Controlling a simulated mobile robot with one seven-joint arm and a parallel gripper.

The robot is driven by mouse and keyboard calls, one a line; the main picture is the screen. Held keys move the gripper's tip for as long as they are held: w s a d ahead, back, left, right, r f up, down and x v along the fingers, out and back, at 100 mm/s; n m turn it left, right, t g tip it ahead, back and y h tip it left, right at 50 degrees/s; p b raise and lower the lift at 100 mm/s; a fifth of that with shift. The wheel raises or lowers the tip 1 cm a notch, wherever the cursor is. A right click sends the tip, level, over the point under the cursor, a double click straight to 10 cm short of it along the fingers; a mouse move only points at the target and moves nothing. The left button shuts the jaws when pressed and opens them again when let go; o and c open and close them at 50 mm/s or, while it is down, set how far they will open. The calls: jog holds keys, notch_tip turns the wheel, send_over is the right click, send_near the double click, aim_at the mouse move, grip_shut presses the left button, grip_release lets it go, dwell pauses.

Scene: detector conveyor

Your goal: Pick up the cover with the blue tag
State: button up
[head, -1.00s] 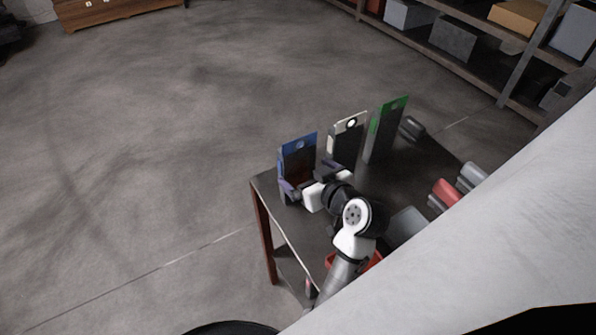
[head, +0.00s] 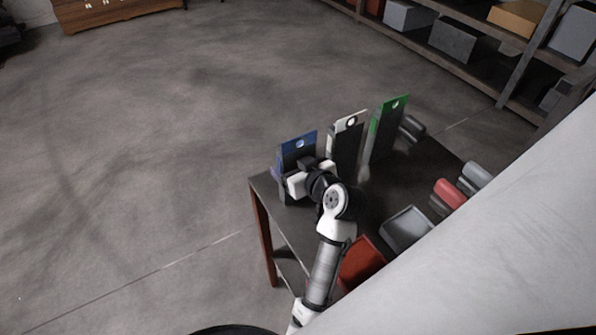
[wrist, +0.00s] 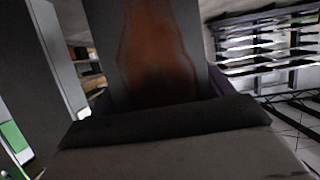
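The cover with the blue tag (head: 298,146) is an upright dark panel with a blue top and a small pale round mark, at the table's far left corner in the head view. In the wrist view its dark face (wrist: 102,40) with a brownish patch stands close in front. My gripper (head: 300,168) is at this cover, with its fingers toward the cover's side edges. A finger shows just beside the right edge in the wrist view. The fingertips are mostly hidden, so I cannot tell whether they touch or grip it.
A white-topped cover (head: 347,125) and a green-topped cover (head: 388,122) stand to the right on the dark table (head: 385,200). A red bin (head: 362,262), a grey bin (head: 404,230) and other red and grey items lie nearer the right. Open floor lies left of the table.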

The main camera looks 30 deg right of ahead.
jog(key=c, duration=0.7)
jog(key=shift+r, duration=0.1)
jog(key=shift+c, duration=0.2)
